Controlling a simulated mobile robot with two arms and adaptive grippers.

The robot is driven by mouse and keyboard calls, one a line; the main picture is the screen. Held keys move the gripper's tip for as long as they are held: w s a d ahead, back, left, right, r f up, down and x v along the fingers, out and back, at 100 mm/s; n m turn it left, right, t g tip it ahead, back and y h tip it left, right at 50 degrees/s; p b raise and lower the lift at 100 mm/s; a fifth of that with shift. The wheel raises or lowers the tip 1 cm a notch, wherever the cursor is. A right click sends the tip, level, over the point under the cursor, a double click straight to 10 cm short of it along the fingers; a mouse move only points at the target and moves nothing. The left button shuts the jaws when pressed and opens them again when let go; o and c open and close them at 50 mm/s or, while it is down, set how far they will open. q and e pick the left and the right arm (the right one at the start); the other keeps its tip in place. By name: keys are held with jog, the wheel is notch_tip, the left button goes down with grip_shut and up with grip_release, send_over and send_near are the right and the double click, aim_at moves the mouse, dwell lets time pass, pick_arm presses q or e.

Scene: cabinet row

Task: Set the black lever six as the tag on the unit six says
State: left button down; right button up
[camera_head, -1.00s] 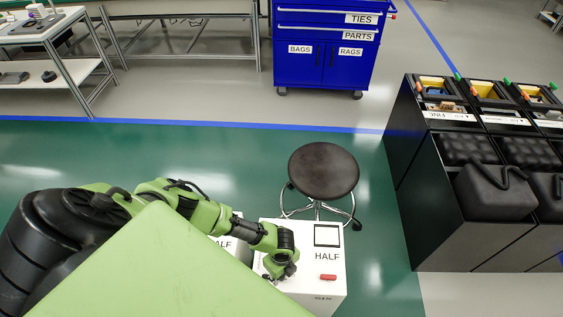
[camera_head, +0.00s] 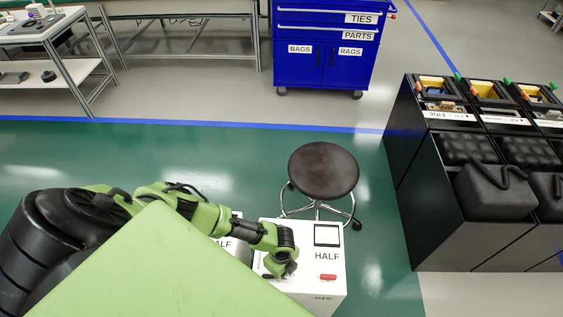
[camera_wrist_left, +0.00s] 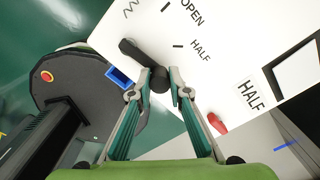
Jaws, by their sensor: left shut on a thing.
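A white unit (camera_head: 309,290) stands low in front of me, with a tag reading HALF (camera_head: 327,256) on its top; the tag also shows in the left wrist view (camera_wrist_left: 251,95). A black lever (camera_wrist_left: 138,53) on the white panel points up-left in the left wrist view. OPEN (camera_wrist_left: 192,12) and HALF (camera_wrist_left: 201,50) marks are printed beside it, with small tick marks. My left gripper (camera_wrist_left: 160,82) is shut on the lever's near end. In the head view, my left gripper (camera_head: 280,271) hides the lever. My right gripper is out of view.
A red part (camera_head: 328,277) and a dark-framed square (camera_head: 327,235) are on the unit's top. Another white unit with a HALF tag (camera_head: 221,243) is partly hidden by my arm. A round stool (camera_head: 323,171) stands just behind. Black bins (camera_head: 450,190) stand to the right.

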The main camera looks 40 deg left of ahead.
pick_arm(q)
jog(key=n, duration=0.1)
jog(key=w+a+n, duration=0.1)
jog(key=n, duration=0.2)
jog(key=shift+w+a+n, duration=0.2)
jog(key=shift+a+n, duration=0.15)
jog(key=shift+n, duration=0.05)
jog(key=shift+w+a+n+p, duration=0.2)
jog(key=shift+a+n, duration=0.15)
jog(key=shift+n, duration=0.4)
jog(key=shift+w+a+n+p, duration=0.15)
jog(key=shift+a+n, duration=0.2)
jog(key=shift+n, duration=0.4)
jog(key=c, duration=1.9)
grip_release()
notch_tip(320, 180, up, 12)
